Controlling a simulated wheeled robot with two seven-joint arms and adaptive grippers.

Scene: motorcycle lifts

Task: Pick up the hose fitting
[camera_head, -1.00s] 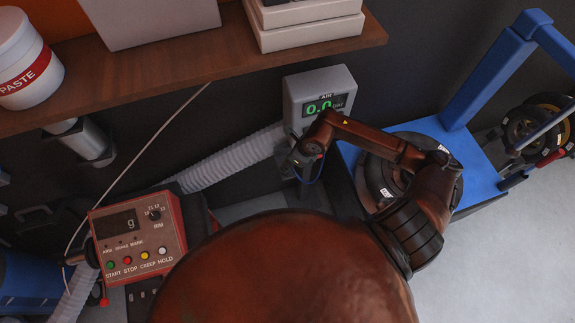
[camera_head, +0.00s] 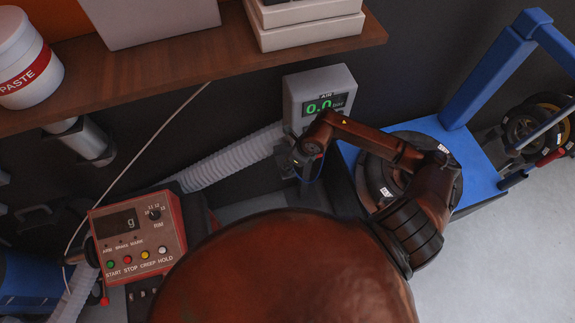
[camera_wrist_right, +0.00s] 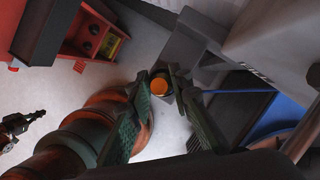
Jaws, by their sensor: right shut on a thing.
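The hose fitting (camera_wrist_right: 159,86) shows its round orange end and dark rim between the fingertips in the right wrist view. My right gripper (camera_wrist_right: 162,90) is shut on it, with a ridged green-black finger on each side. In the head view my right gripper (camera_head: 297,163) is just below the grey air gauge box (camera_head: 319,100). There the fitting itself cannot be made out behind the gripper and wrist. My left gripper is not visible in the head view.
A red control box (camera_head: 135,235) stands at the lower left. A ribbed grey hose (camera_head: 232,160) runs behind the gripper. A wooden shelf (camera_head: 190,62) overhangs above.

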